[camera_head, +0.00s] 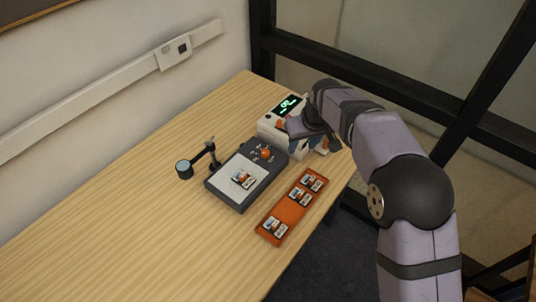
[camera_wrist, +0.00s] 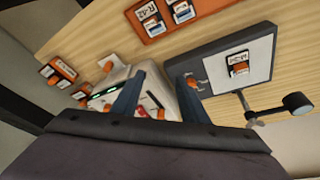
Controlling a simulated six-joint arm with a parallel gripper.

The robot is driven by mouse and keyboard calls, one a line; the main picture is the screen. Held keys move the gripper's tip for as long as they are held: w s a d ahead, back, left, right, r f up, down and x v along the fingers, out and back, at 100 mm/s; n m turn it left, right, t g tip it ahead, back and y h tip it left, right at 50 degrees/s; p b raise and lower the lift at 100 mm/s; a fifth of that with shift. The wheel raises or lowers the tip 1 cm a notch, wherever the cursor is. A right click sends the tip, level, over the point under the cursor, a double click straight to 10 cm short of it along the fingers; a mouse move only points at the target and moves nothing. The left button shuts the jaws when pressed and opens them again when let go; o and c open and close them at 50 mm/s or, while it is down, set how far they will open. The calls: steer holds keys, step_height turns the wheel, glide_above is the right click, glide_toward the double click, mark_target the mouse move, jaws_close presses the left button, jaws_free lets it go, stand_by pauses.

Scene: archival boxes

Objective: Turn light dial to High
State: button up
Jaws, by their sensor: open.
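The dark grey light box (camera_head: 228,197) lies on the table with a pale lit panel and a card-like slide (camera_head: 242,180) on it. Its orange dial (camera_head: 266,154) is at the box's far end, among small markings too small to read. In the wrist view, the dial (camera_wrist: 191,82) shows beside the right finger, partly hidden; its setting cannot be told. My gripper (camera_wrist: 160,98) is open and empty, with its fingers apart over the white device (camera_wrist: 112,82). In the head view, my gripper (camera_head: 303,128) is right of the dial, its fingertips hard to make out.
The white device (camera_head: 270,131) with a green-lit display stands just beyond the light box. An orange tray (camera_head: 287,209) with several slides lies near the table's right edge. A magnifier (camera_head: 184,169) on an arm stands left of the light box. The table's left and front are clear.

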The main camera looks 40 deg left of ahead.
steer(key=n+y, duration=0.1)
steer(key=n, duration=0.1)
glide_toward(266, 152)
steer(key=shift+p+x, duration=0.9)
steer(key=shift+x, duration=3.05)
jaws_close()
